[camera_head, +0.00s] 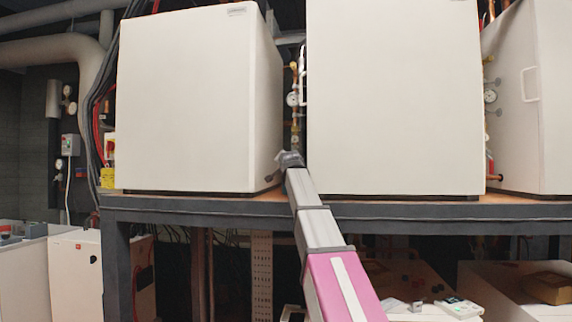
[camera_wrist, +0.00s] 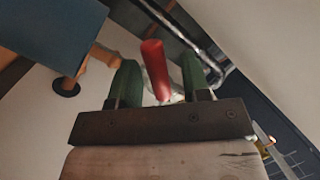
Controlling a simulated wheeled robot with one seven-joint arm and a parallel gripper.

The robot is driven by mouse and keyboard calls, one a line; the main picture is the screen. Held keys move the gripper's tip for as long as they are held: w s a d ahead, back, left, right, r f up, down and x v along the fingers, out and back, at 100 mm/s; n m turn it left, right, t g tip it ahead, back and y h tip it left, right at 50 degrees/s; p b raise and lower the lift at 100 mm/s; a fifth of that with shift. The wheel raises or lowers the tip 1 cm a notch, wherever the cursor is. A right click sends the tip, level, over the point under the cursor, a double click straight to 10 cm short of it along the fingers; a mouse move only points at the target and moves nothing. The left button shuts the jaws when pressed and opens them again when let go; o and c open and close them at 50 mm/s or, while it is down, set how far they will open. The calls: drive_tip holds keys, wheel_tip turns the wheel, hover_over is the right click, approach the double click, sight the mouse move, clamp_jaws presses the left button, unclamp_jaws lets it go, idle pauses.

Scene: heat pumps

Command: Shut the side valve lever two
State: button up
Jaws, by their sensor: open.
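A red valve lever (camera_wrist: 155,68) shows in the wrist view, standing between the two green fingers of my gripper (camera_wrist: 158,75). The fingers are apart, one on each side of the lever, and I cannot tell whether either touches it. The lever's lower end and the valve body are mostly hidden behind the gripper's dark bar. The gripper's fingers and the lever cannot be made out there.
The left white cabinet (camera_head: 195,100) and the middle white cabinet (camera_head: 392,95) bound the narrow gap closely. A gauge (camera_head: 292,99) and pipes stand in the gap above my arm. A dark shelf beam (camera_head: 400,211) runs below. A copper pipe (camera_wrist: 100,57) lies left in the wrist view.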

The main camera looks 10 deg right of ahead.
clamp_jaws()
drive_tip(key=shift+a+r+m, duration=0.2)
drive_tip(key=shift+a+m, duration=0.05)
drive_tip(key=shift+m, duration=0.45)
unclamp_jaws()
drive_tip(key=shift+s, duration=0.1)
drive_tip(key=s, duration=1)
drive_tip(key=shift+s+a+f, duration=0.2)
drive_tip(key=shift+s+a, duration=0.1)
drive_tip(key=shift+a, duration=0.05)
